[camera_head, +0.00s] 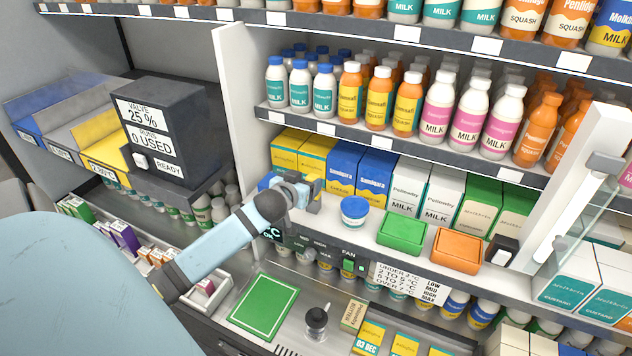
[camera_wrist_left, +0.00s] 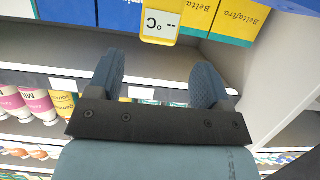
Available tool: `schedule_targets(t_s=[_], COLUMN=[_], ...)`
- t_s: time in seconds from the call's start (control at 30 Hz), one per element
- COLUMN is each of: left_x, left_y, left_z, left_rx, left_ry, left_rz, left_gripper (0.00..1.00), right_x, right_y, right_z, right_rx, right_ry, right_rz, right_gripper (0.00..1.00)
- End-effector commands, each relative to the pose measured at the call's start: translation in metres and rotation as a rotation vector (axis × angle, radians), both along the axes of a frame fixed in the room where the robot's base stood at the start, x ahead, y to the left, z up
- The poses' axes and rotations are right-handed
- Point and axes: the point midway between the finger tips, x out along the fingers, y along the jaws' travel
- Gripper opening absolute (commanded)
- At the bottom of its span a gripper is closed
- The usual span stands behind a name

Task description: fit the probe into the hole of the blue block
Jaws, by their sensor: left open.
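My left gripper (camera_head: 303,193) reaches to the shelf in front of the cartons. Its two dark fingers stand apart with nothing between them in the left wrist view (camera_wrist_left: 157,78). A yellow piece with a "-- °C" display (camera_wrist_left: 160,22), which looks like the probe's body, lies beyond the fingertips in that view, apart from them. A yellow part (camera_head: 319,185) shows beside the gripper in the head view; I cannot tell if it is the same thing. A blue piece (camera_head: 265,182), perhaps the blue block, is partly hidden behind the gripper. No hole in it is visible. My right gripper is out of view.
A blue-lidded tub (camera_head: 355,209), a green block (camera_head: 402,233) and an orange block (camera_head: 457,250) stand to the right on the shelf. Milk cartons (camera_head: 408,188) line the back. A white upright panel (camera_head: 240,90) and a dark valve box (camera_head: 165,130) are at left.

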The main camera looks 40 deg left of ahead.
Motion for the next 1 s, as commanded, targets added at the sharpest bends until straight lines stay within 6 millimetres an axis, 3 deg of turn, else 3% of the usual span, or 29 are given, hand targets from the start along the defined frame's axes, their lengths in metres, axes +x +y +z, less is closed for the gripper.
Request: schedule_targets(t_s=[0.6, 0.9, 1.0], left_x=[0.064, 0.069, 0.068], left_y=[0.018, 0.019, 0.019], left_z=[-0.027, -0.029, -0.029], left_rx=[0.001, 0.0, 0.0], left_ry=[0.001, 0.001, 0.001], left_rz=[-0.002, -0.001, -0.001], left_gripper=[0.72, 0.72, 0.52], right_x=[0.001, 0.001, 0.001], right_y=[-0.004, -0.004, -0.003], right_z=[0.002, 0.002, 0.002], right_rx=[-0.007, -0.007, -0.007], right_ry=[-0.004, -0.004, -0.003], right_rz=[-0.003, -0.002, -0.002], right_gripper=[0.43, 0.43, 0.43])
